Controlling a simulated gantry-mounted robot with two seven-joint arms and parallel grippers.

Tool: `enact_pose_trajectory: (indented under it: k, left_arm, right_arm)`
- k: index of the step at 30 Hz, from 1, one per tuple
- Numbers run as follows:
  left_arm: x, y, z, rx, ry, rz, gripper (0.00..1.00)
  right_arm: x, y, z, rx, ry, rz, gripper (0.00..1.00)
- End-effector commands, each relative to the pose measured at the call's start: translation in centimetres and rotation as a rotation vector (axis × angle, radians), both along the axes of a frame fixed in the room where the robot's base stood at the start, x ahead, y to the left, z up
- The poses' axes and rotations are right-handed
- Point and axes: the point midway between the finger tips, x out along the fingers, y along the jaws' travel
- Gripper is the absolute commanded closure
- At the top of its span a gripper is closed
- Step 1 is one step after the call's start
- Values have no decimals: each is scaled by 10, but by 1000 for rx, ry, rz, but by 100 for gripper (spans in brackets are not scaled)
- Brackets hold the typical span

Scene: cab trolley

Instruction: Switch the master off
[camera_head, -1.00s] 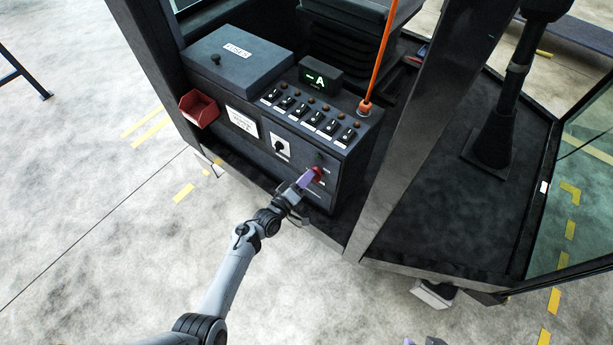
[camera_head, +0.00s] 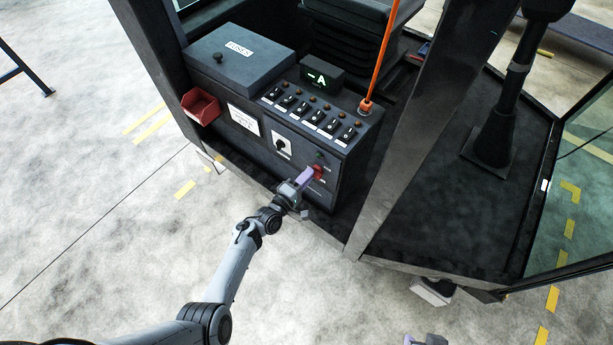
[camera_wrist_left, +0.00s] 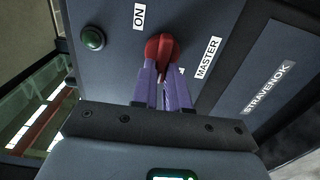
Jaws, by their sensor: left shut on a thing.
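The red master knob (camera_wrist_left: 162,47) sits on the dark front panel, between an ON label (camera_wrist_left: 139,16) and a MASTER label (camera_wrist_left: 207,57). It also shows low on the cab console in the head view (camera_head: 319,171). My left gripper (camera_wrist_left: 161,66) has its purple fingers on either side of the knob and is shut on it; the fingertips hide part of it. In the head view the left gripper (camera_head: 305,179) reaches the panel from the lower left. A green lamp (camera_wrist_left: 92,38) is beside the knob; I cannot tell whether it is lit. My right gripper (camera_head: 425,340) barely shows at the bottom edge.
The console top has a row of black switches (camera_head: 312,113), a display reading -A (camera_head: 320,78) and an orange pole (camera_head: 383,52). A black rotary switch (camera_head: 282,145) is left of the knob. A red bin (camera_head: 200,107) hangs farther left. A dark post (camera_head: 425,125) stands at the right.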

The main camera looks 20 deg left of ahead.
Motion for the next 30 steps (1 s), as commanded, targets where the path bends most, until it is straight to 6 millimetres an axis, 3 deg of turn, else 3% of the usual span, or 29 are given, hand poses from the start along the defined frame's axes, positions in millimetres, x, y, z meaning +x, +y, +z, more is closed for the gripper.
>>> enact_pose_trajectory:
  k: [8, 9, 14, 23, 30]
  left_arm:
    - [0, 0, 0, -4, 1, 0, 100]
    - [0, 0, 0, -3, 1, 0, 83]
    - [0, 0, 0, -2, 1, 0, 61]
    - [-1, 0, 0, -1, 1, 0, 61]
    - [-23, 6, -1, 0, 2, 1, 61]
  right_arm:
    - [0, 2, 0, 7, 0, -4, 57]
    - [0, 2, 0, 7, 0, -5, 57]
    - [0, 2, 0, 9, 0, -6, 57]
    - [0, 2, 0, 9, 0, -5, 57]
    - [0, 1, 5, 4, 1, -3, 57]
